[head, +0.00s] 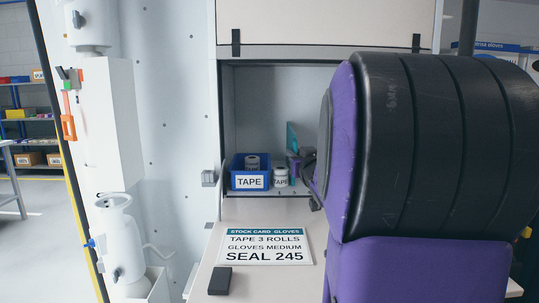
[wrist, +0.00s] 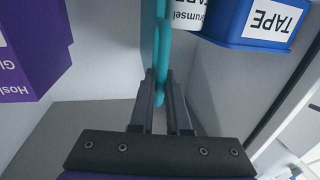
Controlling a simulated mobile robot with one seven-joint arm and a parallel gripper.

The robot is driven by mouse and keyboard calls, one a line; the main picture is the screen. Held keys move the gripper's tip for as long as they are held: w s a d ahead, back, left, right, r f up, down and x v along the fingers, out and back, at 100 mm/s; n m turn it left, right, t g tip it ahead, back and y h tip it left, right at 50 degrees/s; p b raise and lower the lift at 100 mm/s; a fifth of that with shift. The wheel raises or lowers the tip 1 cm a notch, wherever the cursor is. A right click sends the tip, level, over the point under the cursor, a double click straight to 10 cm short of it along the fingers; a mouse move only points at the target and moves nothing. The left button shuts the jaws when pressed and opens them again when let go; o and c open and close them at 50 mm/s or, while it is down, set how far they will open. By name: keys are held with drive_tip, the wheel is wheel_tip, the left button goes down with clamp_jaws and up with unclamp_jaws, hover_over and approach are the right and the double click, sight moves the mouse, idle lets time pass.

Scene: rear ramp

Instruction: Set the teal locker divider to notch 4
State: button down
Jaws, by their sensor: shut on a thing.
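The teal locker divider (head: 291,138) stands upright inside the open locker (head: 260,98), mostly hidden behind my arm in the head view. In the wrist view the divider (wrist: 149,45) is seen nearly edge-on, with a teal loop at its edge between my fingers. My gripper (wrist: 160,92) is shut on this loop. In the head view my gripper (head: 304,164) is partly visible inside the locker, beside the divider. Small marks on the shelf's front edge are too small to read surely, so I cannot tell which notch the divider is in.
A blue TAPE bin (head: 236,181) holds a roll, and a white tape roll (head: 281,177) stands right of it, close to the divider. A purple box (wrist: 28,55) is on the divider's other side. A stock card (head: 262,244) and dark block (head: 220,280) lie in front.

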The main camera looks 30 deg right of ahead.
drive_tip(key=s+d+p, duration=0.3)
drive_tip(key=s+d, duration=0.1)
drive_tip(key=d, duration=0.3)
drive_tip(key=shift+s+p, duration=0.2)
drive_tip(key=shift+p, duration=0.2)
drive_tip(key=shift+d+r, duration=0.1)
drive_tip(key=c, duration=1)
unclamp_jaws()
drive_tip(key=shift+d, duration=0.1)
drive_tip(key=shift+o, duration=0.6)
drive_tip(key=shift+a, duration=0.2)
